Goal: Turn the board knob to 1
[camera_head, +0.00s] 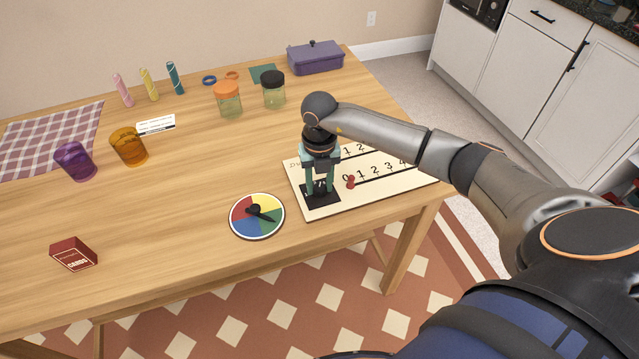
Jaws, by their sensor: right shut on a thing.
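The cream board (305,206) lies near the right end of the wooden table. It carries rows of printed numbers, with 0, 1, 2, 3 and 4 readable in the lower row, and a small red peg (350,181) by the 0. A black square plate (322,200) sits at the board's left part. My right gripper (319,188) points down over this plate, its fingers shut on the board knob. The fingers mostly hide the knob, so its pointing direction cannot be told. My left gripper is not in view.
A colored spinner disc (243,229) lies just left of the board. A red card box (74,254), purple cup (75,162) and amber cup (129,148) stand farther left. Two jars (229,104) and a purple box (316,58) stand behind. The table's front middle is clear.

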